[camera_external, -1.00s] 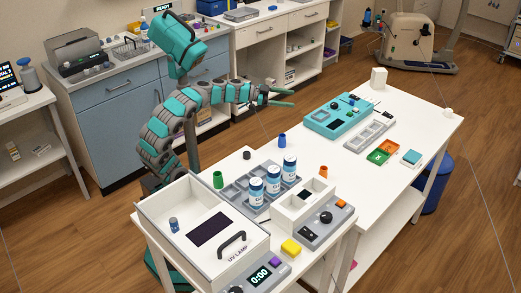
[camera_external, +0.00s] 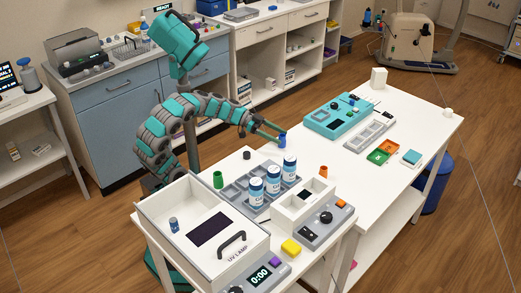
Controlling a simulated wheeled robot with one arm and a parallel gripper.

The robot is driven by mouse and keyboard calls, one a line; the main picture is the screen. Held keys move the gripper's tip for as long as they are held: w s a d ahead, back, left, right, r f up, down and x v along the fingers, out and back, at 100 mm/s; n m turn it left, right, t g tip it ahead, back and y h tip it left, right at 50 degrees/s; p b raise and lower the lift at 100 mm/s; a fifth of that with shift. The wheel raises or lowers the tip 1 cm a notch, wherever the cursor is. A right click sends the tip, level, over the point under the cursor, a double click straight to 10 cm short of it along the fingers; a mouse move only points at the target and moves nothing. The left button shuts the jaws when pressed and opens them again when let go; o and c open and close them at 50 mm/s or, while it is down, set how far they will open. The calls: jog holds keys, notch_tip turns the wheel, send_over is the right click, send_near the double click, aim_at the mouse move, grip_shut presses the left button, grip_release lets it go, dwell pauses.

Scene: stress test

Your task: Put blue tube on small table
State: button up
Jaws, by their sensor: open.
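The blue tube (camera_external: 282,143) stands upright on the white table (camera_external: 330,160), behind the white-and-blue bottles. My gripper (camera_external: 271,136) is open, with its teal fingers low and pointing right at the tube. The fingertips are at or beside the tube; I cannot tell whether they touch it. Which table is the small one is not clear; a low white table (camera_external: 28,104) stands at the far left.
Several bottles (camera_external: 273,180) stand in a grey rack near my gripper. A green tube (camera_external: 218,180), a dark cap (camera_external: 247,155) and an orange tube (camera_external: 323,172) are nearby. The UV lamp box (camera_external: 175,250) is in front. Clear tabletop lies right of the blue tube.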

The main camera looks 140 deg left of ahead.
aim_at(289, 148)
jog(key=shift+w+a+f+b, duration=0.25)
jog(key=shift+w+f+b, duration=0.1)
jog(key=shift+w+b, duration=0.2)
jog(key=shift+w+a+f+b, duration=0.3)
jog(key=shift+w+b, duration=0.1)
jog(key=shift+b, duration=0.15)
jog(key=shift+w+a+f+b, duration=0.25)
jog(key=shift+w+b, duration=0.35)
jog(key=shift+b, duration=0.45)
jog(key=shift+w+a+b, duration=0.25)
jog(key=shift+w+b, duration=0.1)
jog(key=shift+w+a+r, duration=0.1)
jog(key=shift+w+r, duration=0.1)
jog(key=shift+w, duration=0.1)
grip_shut()
